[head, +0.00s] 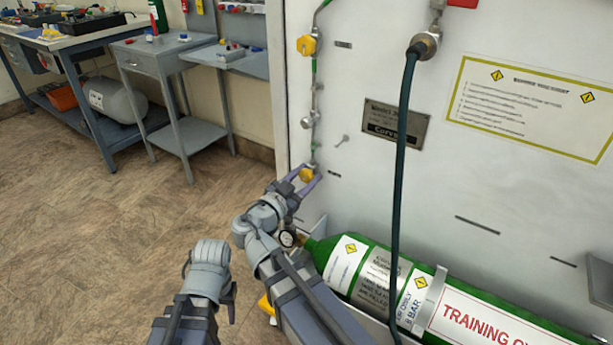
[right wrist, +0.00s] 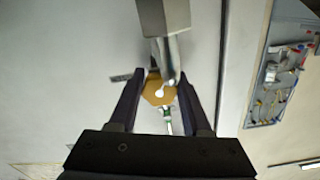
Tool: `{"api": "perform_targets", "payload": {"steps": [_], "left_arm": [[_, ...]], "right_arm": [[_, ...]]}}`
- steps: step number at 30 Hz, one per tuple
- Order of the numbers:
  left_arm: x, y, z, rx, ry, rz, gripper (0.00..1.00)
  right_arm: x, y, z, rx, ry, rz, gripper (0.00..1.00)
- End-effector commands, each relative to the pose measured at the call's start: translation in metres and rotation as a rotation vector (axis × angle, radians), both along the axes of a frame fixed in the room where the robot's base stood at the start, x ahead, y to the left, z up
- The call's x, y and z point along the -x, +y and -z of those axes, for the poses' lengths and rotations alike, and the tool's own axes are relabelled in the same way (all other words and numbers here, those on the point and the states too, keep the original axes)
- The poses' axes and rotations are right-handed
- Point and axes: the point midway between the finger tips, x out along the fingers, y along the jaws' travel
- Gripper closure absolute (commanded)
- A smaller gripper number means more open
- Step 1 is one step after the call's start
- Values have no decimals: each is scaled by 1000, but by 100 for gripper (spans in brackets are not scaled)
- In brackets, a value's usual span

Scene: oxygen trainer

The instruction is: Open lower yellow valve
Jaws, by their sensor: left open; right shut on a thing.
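The lower yellow valve (head: 306,175) sits at the bottom of the thin pipe near the left edge of the white panel. It also shows in the right wrist view (right wrist: 152,94), with a pale stem at its centre. My right gripper (head: 304,180) is at this valve, one finger on each side, shut on it. In the right wrist view its dark fingers (right wrist: 163,82) flank the valve. My left gripper (head: 208,258) is low over the floor, left of my right arm and away from the panel. It is open and empty; its fingertips are hard to make out.
An upper yellow valve (head: 307,45) and a metal fitting (head: 308,121) are higher on the same pipe. A green cylinder (head: 375,270) lies below right, with a gauge (head: 287,238) near my right arm. A dark hose (head: 401,170) hangs across the panel. The floor at left is clear.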

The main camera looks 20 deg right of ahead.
Motion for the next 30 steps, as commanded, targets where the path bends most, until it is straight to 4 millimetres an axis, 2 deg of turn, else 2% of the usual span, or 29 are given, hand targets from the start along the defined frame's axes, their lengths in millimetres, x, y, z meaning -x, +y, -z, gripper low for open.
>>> {"api": "perform_targets", "payload": {"steps": [8,21,30], "left_arm": [[0,0,0,0,0,0,50],[0,0,0,0,0,0,50],[0,0,0,0,0,0,50]], "right_arm": [[0,0,0,29,38,1,100],[2,-1,0,289,371,1,100],[2,-1,0,307,394,1,100]]}}
